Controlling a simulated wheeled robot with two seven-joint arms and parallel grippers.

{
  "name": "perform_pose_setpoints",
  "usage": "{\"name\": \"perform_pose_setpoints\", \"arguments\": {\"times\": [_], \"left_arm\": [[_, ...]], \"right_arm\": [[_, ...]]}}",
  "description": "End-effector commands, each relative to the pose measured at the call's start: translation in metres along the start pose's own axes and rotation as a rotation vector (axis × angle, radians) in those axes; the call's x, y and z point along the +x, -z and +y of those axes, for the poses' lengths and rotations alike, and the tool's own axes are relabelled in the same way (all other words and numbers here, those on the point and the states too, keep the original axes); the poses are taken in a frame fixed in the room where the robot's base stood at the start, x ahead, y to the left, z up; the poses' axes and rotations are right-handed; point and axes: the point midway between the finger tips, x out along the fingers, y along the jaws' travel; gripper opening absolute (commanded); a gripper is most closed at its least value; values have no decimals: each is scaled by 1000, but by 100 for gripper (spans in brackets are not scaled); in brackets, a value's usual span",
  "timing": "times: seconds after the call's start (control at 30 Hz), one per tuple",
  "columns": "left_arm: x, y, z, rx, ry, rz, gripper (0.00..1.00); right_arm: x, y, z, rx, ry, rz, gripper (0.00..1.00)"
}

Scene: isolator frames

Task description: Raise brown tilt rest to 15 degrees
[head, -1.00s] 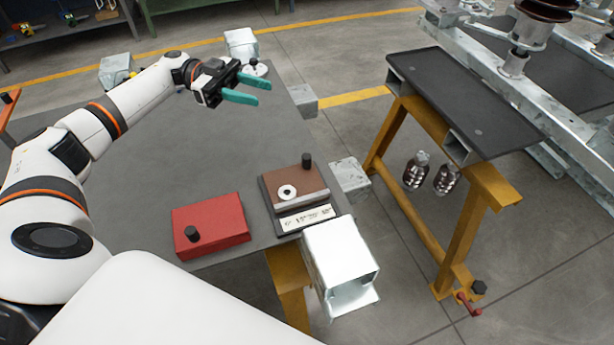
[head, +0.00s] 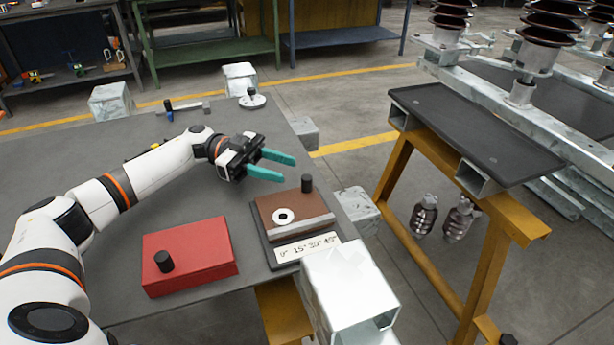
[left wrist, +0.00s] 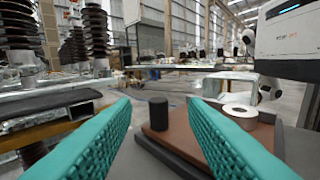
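The brown tilt rest (head: 292,211) lies about flat on its dark base near the table's right edge. It has a black knob (head: 307,184) at its far right corner and a white ring (head: 283,216) on top. A white scale strip (head: 306,247) with angle marks runs along its front. My left gripper (head: 279,166) is open and empty, with teal fingers, above and behind the rest and apart from it. In the left wrist view the knob (left wrist: 158,113) shows between the open fingers, farther out. My right gripper is not in view.
A red block (head: 190,256) with a black knob stands left of the rest. A metal box tube (head: 347,285) is close in front, and another metal block (head: 357,208) is at the right edge. A round white disc with a knob (head: 252,99) stands at the back. The left tabletop is mostly clear.

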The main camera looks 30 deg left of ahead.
Motion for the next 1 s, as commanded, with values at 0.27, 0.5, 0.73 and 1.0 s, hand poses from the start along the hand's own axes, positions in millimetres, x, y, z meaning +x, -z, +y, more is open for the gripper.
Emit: {"name": "perform_pose_setpoints", "arguments": {"times": [0.27, 0.5, 0.73, 1.0], "left_arm": [[50, 1, 0, 0, 2, -1, 40], [67, 0, 0, -2, 1, -1, 40], [67, 0, 0, -2, 0, 0, 40], [67, 0, 0, -2, 0, 0, 1]], "right_arm": [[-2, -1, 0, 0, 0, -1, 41], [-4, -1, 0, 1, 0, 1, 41], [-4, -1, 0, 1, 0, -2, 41], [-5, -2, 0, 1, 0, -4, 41]]}}
